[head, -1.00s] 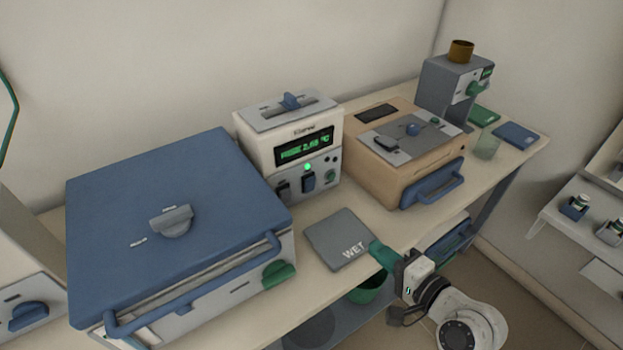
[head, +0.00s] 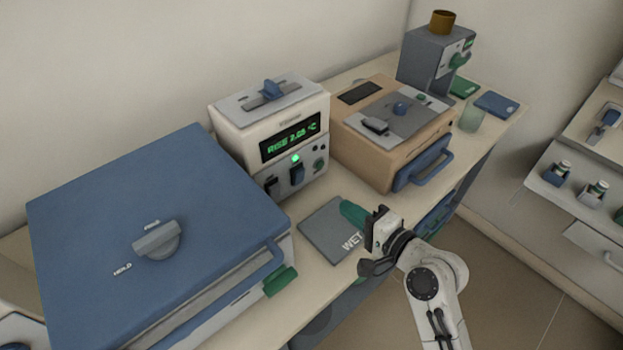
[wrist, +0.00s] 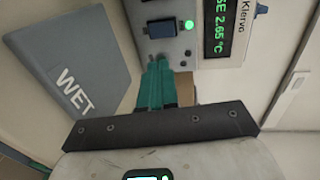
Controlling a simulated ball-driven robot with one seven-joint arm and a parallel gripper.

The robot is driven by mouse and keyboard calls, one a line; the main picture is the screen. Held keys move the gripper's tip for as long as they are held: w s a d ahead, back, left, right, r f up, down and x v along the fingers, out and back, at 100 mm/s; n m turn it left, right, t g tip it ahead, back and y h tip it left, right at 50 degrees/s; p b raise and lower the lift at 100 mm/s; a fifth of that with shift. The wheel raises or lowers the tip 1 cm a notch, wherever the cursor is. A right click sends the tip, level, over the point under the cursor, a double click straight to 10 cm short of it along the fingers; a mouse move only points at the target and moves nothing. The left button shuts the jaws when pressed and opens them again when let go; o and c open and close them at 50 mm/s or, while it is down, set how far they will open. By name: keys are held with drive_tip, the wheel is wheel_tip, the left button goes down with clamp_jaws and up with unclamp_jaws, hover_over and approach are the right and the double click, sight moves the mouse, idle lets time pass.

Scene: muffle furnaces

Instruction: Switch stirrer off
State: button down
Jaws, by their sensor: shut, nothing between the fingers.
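A cream unit (head: 238,137) with a green display stands at the back of the bench. No label naming a stirrer is readable. My gripper (head: 349,212), with green fingers, is shut and empty above the WET plate, in front of the unit. In the wrist view its fingertips (wrist: 159,64) appear just below the blue switch (wrist: 161,28) and overlap the unit's lower front; I cannot tell the gap. The knob is not clear there.
The grey WET plate (head: 328,228) lies on the bench below my gripper. A blue-lidded box (head: 90,205) stands left, a tan box (head: 350,145) with a blue handle right. A grey device (head: 425,65) and a glass (head: 471,118) stand farther right.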

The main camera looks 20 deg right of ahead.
sight(302, 174)
drive_tip(key=x, duration=0.4)
drive_tip(key=p+x, duration=0.1)
drive_tip(key=x, duration=0.3)
drive_tip(key=r+x, duration=0.1)
drive_tip(key=x, duration=0.3)
drive_tip(key=shift+w+p, duration=0.3)
drive_tip(key=shift+p, duration=0.1)
drive_tip(key=shift+a+r, duration=0.1)
drive_tip(key=shift+r, duration=0.05)
drive_tip(key=shift+w+r+p, duration=0.2)
drive_tip(key=shift+r+p, duration=0.15)
drive_tip(key=shift+p, duration=0.85)
drive_tip(key=shift+w+f+g, duration=0.1)
drive_tip(key=shift+f+g, duration=0.15)
drive_tip(key=shift+g, duration=0.05)
drive_tip(key=shift+f, duration=0.1)
